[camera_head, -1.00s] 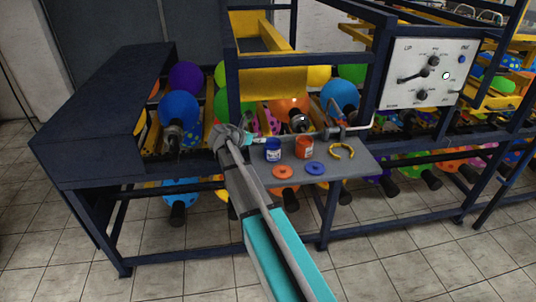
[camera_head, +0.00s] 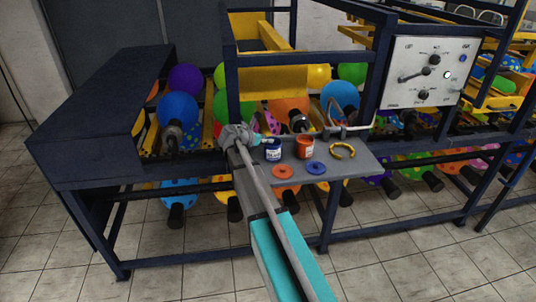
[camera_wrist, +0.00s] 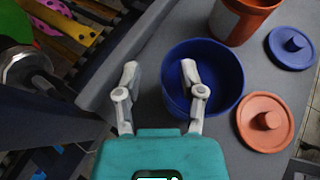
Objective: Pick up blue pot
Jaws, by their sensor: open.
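The blue pot (camera_head: 273,153) stands upright and open-topped on the small grey shelf (camera_head: 345,172). In the wrist view the blue pot (camera_wrist: 223,62) lies just ahead and to the right. My gripper (camera_wrist: 157,75) is open; its right finger overlaps the pot's near opening, and its left finger is outside, left of the pot. I cannot tell whether the right finger is inside the pot or above its rim. In the head view my gripper (camera_head: 258,138) is at the pot's left side.
An orange pot (camera_head: 304,147) stands right of the blue one. An orange lid (camera_head: 282,171), a blue lid (camera_head: 316,168) and a yellow ring (camera_head: 342,151) lie on the shelf. Frame bars and balloons are behind. A control panel (camera_head: 424,72) is at the right.

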